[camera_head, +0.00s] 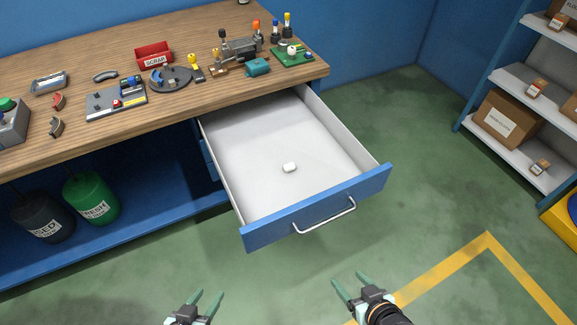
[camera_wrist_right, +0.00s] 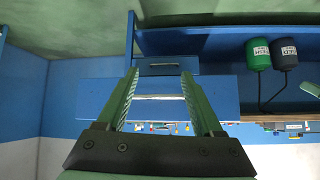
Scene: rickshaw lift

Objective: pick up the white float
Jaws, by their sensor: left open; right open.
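The white float (camera_head: 289,168) is a small white rounded piece lying on the floor of the open drawer (camera_head: 255,135), near the drawer's middle. My left gripper (camera_head: 207,297) is open and empty at the bottom of the head view, in front of the drawer and apart from it. My right gripper (camera_head: 350,281) is open and empty, right of the left one, also short of the drawer front. In the right wrist view my right gripper (camera_wrist_right: 160,82) shows its two spread fingers with nothing between them. The float does not show in the right wrist view.
The blue drawer front (camera_head: 320,208) has a metal handle (camera_head: 324,217). The wooden workbench (camera_head: 60,145) holds tools, parts and a red scrap bin (camera_head: 153,55). Two drums, green (camera_head: 91,198) and dark (camera_head: 42,216), stand below. Shelves (camera_head: 510,120) with boxes stand right. Green floor before the drawer is clear.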

